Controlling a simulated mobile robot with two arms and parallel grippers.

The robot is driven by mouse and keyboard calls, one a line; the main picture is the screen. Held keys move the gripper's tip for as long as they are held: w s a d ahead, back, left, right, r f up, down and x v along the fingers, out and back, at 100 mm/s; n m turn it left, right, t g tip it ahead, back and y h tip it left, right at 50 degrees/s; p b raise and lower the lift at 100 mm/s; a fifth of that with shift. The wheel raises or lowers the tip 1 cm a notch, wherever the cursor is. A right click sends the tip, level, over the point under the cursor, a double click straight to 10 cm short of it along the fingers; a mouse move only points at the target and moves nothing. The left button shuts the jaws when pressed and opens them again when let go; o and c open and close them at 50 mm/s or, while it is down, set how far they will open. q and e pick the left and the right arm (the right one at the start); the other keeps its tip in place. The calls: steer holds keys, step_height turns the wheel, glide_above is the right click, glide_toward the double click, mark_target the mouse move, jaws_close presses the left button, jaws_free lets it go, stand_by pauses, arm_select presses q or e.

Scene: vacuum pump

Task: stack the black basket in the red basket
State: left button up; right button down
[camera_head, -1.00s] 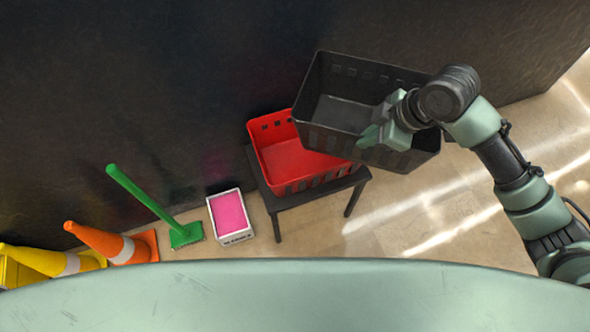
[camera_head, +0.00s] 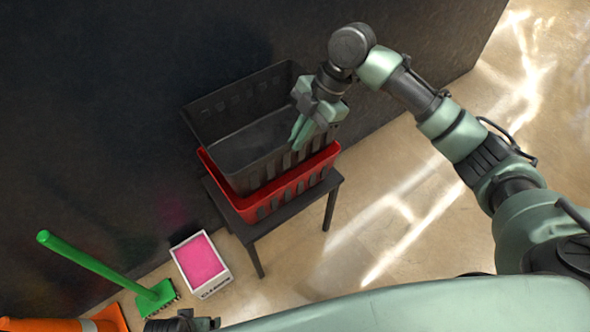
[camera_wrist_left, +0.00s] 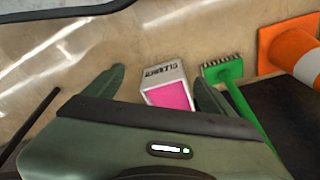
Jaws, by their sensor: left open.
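The black basket (camera_head: 235,160) sits in the red basket (camera_head: 262,205) in the head view, its lower part hidden by the red walls and its rim standing above them. The red basket is on a small dark table (camera_head: 285,222). My right gripper (camera_head: 300,138) is at the right part of the black basket's near wall and appears shut on its rim; the exact contact is hard to see. Part of my left gripper (camera_head: 180,322) shows at the bottom edge. In the left wrist view my left gripper (camera_wrist_left: 160,88) is open and empty.
A green broom (camera_head: 155,295) and an orange cone (camera_head: 108,318) are further left. A dark wall (camera_head: 110,110) is behind. The floor at right is clear.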

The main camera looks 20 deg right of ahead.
glide_above(298, 177)
step_height(298, 177, down, 6)
steer(key=shift+w+f+b, duration=0.1)
steer(key=shift+b, duration=0.35)
arm_select(q)
step_height(298, 177, up, 8)
steer(key=w+b, duration=0.1)
steer(key=shift+w, duration=0.15)
arm_select(e)
steer(key=shift+f, duration=2.4)
arm_select(q)
steer(key=shift+f, duration=0.1)
arm_select(e)
steer(key=shift+f, duration=0.55)
steer(key=c, duration=1.6)
jaws_free()
steer(key=shift+f, duration=0.15)
steer(key=shift+c, duration=0.2)
steer(key=shift+s, duration=0.2)
steer(key=shift+f, duration=0.1)
